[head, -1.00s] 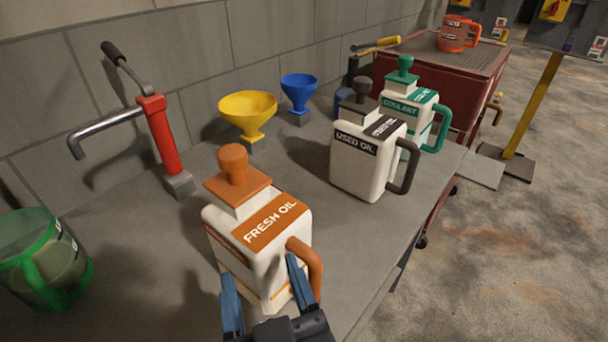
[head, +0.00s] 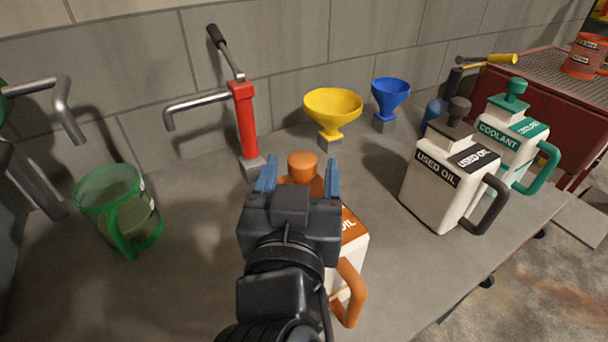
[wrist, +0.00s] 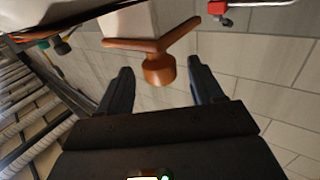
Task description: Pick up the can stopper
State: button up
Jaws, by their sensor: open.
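The orange can stopper (head: 302,165) sits in the top of the white fresh oil can (head: 354,243), with its knob upward. My gripper (head: 297,176) is open and empty. In the head view its blue fingers show on either side of the knob, and the gripper body hides most of the can and the stopper's base. In the wrist view the stopper's knob (wrist: 159,70) shows beyond the fingertips, roughly between them, with no contact visible. Black and green stoppers stand on the used oil can (head: 448,185) and the coolant can (head: 508,140).
A red hand pump (head: 243,120), a yellow funnel (head: 333,106) and a blue funnel (head: 390,95) stand along the wall. A green jug (head: 118,212) is at left. A red cart (head: 550,115) stands at right. The bench is clear between the green jug and my gripper.

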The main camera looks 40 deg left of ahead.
jog(key=shift+x, duration=1.1)
jog(key=c, duration=1.1)
jog(key=shift+r, duration=0.15)
jog(key=shift+r, duration=0.6)
notch_tip(320, 180, up, 3)
jog(key=shift+f, duration=0.2)
jog(key=d+r, duration=0.2)
jog(key=d, duration=0.2)
jog(key=d+r, duration=0.2)
jog(key=d, duration=0.1)
jog(key=w+d+r, duration=0.1)
jog(key=d+r, duration=0.2)
jog(key=d, duration=0.1)
jog(key=shift+d+b, duration=0.35)
